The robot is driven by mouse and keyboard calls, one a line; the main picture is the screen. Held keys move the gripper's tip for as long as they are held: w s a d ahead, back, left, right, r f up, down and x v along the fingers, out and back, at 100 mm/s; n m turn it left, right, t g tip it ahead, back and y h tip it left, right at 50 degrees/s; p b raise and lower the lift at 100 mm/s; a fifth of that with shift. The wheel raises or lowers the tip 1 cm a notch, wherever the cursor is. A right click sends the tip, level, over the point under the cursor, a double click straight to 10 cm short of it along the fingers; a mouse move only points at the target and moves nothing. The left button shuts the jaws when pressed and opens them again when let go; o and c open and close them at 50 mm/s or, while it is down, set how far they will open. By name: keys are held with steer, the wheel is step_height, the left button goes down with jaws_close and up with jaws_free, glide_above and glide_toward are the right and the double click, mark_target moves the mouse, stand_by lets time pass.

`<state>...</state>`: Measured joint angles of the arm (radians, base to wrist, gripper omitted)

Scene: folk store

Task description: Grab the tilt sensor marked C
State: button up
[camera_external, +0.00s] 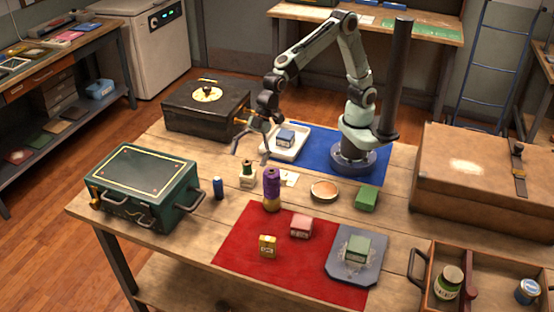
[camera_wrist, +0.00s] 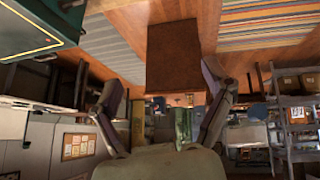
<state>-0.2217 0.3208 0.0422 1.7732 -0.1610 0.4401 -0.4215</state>
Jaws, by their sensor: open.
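Several small box-shaped parts are in the external view, and I cannot read a letter C on any of them. A blue one (camera_external: 286,138) sits in a white tray (camera_external: 301,152). A pink one (camera_external: 301,226) and a yellow one (camera_external: 267,246) are on the red mat (camera_external: 238,262). A green one (camera_external: 358,248) sits on a grey plate (camera_external: 341,273), and a green block (camera_external: 366,198) lies on the table. My gripper (camera_external: 251,153) is open and empty above the table, left of the white tray. Its spread fingers also show in the wrist view (camera_wrist: 163,88).
A purple-and-yellow spool (camera_external: 271,188), a blue cylinder (camera_external: 218,188), a small bottle (camera_external: 247,175) and a round dish (camera_external: 324,191) stand mid-table. A green case (camera_external: 145,190), black box (camera_external: 207,108), brown case (camera_external: 475,170) and wooden crate (camera_external: 413,290) border the work area.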

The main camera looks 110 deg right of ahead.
steer(key=a+f+n+g, duration=0.1)
steer(key=a+f+g, duration=0.1)
steer(key=a+f, duration=0.6)
steer(key=g, duration=0.2)
glide_above(268, 237)
steer(key=s+d, duration=0.1)
steer(key=d, duration=0.1)
steer(key=shift+n, duration=0.3)
steer(key=f, duration=0.8)
steer(key=shift+s+a+f, duration=0.1)
steer(key=shift+a+f, duration=0.05)
steer(key=shift+a, duration=0.05)
steer(key=x, duration=0.6)
steer(key=c, duration=1.3)
